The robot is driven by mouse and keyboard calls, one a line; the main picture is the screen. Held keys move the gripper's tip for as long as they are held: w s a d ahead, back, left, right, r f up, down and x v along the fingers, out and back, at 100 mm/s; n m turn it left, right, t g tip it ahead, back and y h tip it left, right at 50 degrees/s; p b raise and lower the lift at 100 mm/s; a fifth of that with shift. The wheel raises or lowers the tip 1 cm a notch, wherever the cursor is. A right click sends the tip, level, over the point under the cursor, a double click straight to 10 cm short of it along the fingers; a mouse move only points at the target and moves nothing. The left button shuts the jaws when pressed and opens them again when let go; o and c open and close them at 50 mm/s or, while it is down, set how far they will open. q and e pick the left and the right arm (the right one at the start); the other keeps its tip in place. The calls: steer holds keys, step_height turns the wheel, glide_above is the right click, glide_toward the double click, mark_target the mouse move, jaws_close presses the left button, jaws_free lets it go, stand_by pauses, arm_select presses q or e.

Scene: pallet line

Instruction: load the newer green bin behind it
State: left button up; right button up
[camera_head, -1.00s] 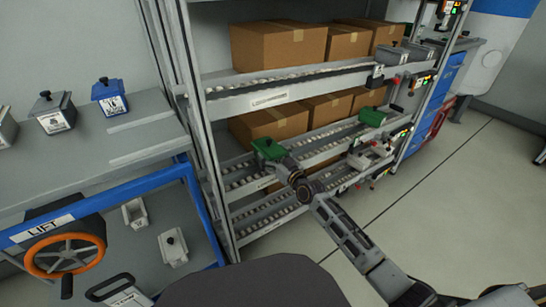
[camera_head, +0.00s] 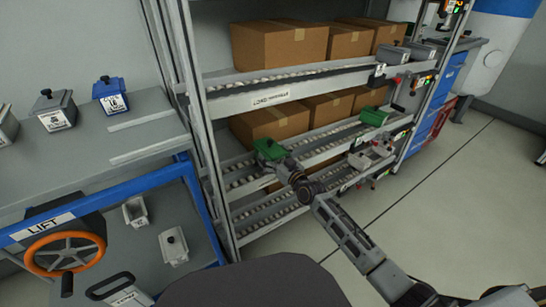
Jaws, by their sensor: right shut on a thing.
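A green bin (camera_head: 269,150) is at the left part of the rack's middle roller level. My right gripper (camera_head: 284,162) is shut on it, reaching in from the lower right; the fingers are small and partly hidden by the wrist. Whether the bin touches the rollers I cannot tell. A second green bin (camera_head: 373,117) sits farther right on the same level, apart from the first. My left gripper is not in view.
The roller rack (camera_head: 262,98) holds several cardboard boxes (camera_head: 278,45) on its levels. A lift cart (camera_head: 88,150) with a blue bin (camera_head: 110,95), grey bins (camera_head: 55,110) and an orange handwheel (camera_head: 66,252) stands at the left. Open floor (camera_head: 440,190) lies at the right.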

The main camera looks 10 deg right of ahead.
steer(key=o, duration=1.4)
steer(key=shift+c, duration=0.2)
steer(key=shift+f, duration=0.2)
steer(key=v, duration=1.2)
steer(key=shift+r, duration=0.2)
stand_by(3.6)
